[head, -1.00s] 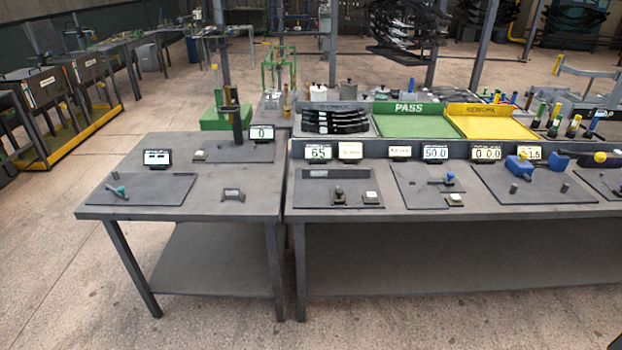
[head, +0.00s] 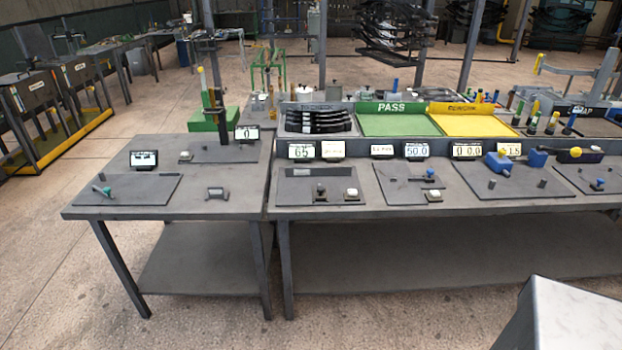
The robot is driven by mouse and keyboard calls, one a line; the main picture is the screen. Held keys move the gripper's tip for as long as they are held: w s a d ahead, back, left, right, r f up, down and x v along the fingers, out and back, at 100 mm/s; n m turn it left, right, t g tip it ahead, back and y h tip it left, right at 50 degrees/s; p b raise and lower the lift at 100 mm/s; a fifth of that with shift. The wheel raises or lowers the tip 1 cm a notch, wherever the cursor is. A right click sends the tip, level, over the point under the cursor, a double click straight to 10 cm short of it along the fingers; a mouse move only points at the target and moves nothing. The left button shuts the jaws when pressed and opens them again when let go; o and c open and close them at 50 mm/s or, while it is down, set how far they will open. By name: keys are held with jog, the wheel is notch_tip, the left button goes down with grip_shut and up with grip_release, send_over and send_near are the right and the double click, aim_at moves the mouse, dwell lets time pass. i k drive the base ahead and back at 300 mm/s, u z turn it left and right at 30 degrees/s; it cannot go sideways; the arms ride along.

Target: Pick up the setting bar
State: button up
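No part is clearly marked as the setting bar, and I cannot tell for sure which one it is. A dark bar-like tool with a yellow collar (head: 574,153) lies at the right of the long bench, beside blue blocks (head: 502,160). Small parts with blue knobs sit on dark mats, among them one at the bench middle (head: 430,174). A small teal-ended tool (head: 102,190) lies on the left table's mat. My gripper is not in view.
The left table (head: 160,212) and long bench (head: 330,213) stand close together. Behind the displays are a rack of black bars (head: 318,122), a green PASS tray (head: 400,124) and a yellow tray (head: 470,124). Open floor (head: 60,290) lies in front and left.

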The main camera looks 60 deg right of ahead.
aim_at(303, 171)
jog(key=u, duration=0.1)
jog(key=k, duration=1.3)
jog(key=z, duration=0.5)
jog(key=i, duration=1.1)
jog(key=u, duration=0.05)
